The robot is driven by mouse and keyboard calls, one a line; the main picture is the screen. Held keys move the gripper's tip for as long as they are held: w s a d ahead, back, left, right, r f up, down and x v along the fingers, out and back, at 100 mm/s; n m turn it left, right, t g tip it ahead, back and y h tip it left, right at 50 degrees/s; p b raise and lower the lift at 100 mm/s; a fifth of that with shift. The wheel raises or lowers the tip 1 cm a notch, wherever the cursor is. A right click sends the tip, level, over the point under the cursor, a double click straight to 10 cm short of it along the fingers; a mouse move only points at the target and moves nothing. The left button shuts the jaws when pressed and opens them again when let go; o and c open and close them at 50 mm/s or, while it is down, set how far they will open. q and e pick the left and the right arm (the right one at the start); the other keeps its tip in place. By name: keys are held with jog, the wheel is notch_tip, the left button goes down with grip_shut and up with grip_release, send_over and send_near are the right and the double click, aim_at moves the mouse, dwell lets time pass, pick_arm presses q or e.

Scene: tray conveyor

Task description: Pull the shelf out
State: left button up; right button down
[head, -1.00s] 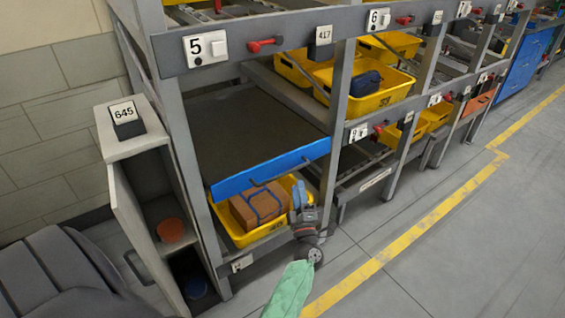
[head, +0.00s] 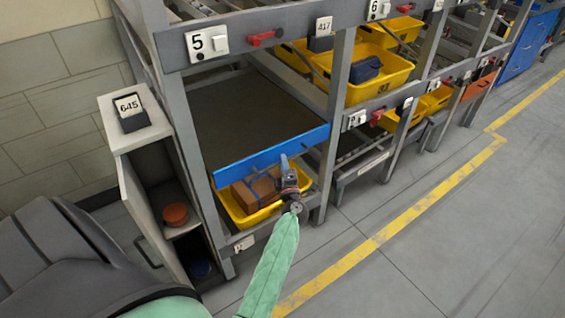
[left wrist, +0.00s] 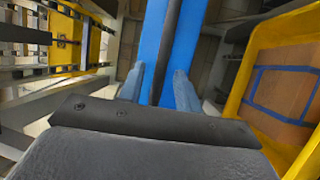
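The shelf (head: 255,115) is a dark flat board with a blue front edge (head: 235,164) and a dark handle, in the bay under label 5. The fingers look open; contact with the handle cannot be told. My right gripper is out of view.
A yellow tray (head: 233,213) with a brown strapped box (head: 250,193) sits below the shelf. A rack post (head: 337,130) stands just right of the gripper. A small open cabinet (head: 138,145) stands at the left. The floor (head: 400,270) at the right is clear.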

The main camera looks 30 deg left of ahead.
pick_arm(q)
jog(key=shift+x, duration=0.8)
jog(key=shift+c, duration=0.4)
grip_shut()
